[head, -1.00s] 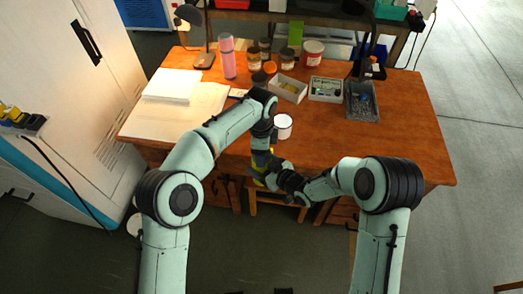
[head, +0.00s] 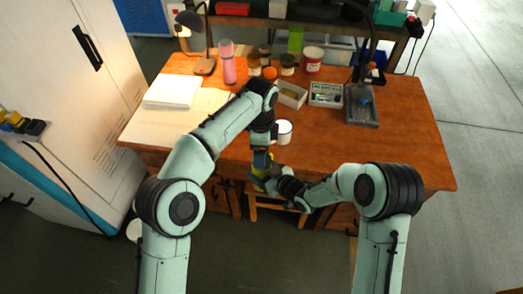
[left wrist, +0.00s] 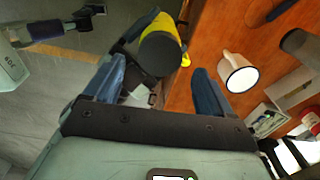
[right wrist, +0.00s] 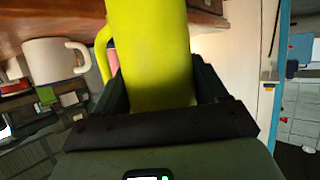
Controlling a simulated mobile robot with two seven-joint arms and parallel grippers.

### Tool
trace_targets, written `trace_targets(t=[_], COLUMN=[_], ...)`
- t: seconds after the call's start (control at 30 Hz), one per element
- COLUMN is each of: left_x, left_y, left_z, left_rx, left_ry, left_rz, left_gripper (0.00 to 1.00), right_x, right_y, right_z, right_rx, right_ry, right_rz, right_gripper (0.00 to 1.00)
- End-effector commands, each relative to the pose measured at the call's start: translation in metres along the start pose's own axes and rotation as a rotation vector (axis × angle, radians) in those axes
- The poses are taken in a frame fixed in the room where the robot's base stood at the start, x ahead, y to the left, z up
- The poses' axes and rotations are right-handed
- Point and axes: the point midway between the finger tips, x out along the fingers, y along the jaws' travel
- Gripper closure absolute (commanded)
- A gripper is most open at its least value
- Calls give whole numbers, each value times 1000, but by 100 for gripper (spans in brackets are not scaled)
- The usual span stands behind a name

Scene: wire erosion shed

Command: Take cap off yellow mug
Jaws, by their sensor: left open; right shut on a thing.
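The yellow mug (head: 260,172) is held off the table's front edge, between my two grippers. In the left wrist view its yellow side (left wrist: 163,24) shows behind a dark round cap (left wrist: 160,54), which sits on its end facing me. My left gripper (left wrist: 158,76) is open, its blue fingers apart on either side, with the cap just beyond the fingertips. My right gripper (right wrist: 160,82) is shut on the mug's body (right wrist: 150,45); the mug's handle (right wrist: 102,52) sticks out to the left. The cap is out of the right wrist view.
A white mug (head: 284,131) stands near the front edge of the wooden table (head: 330,150). Trays (head: 325,93), jars (head: 312,58), a pink bottle (head: 227,62) and a lamp (head: 195,38) stand farther back. The table's right front is clear.

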Motion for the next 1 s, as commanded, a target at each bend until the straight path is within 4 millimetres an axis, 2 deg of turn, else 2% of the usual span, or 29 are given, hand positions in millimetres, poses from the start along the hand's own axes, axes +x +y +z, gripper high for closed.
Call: trace_targets(t=[0.17, 0.5, 0.63, 0.77, 1.0], left_x=[-7, -30, -32, -23, 15], left_y=[0, 0, 0, 0, 0], left_z=[-2, -1, 0, 1, 1], left_rx=[173, 728, 824, 849, 848], left_ry=[1, 1, 0, 0, 0], left_rz=[0, -1, 0, 2, 3], left_gripper=[16, 16, 16, 16, 16], right_x=[0, 0, 0, 0, 0], right_y=[0, 0, 0, 0, 0], right_z=[-2, -2, -2, -2, -2], right_rx=[-1, -1, -1, -1, -1], right_ry=[4, 4, 4, 4, 4], right_rz=[0, 0, 0, 0, 0], right_gripper=[100, 100, 100, 100, 100])
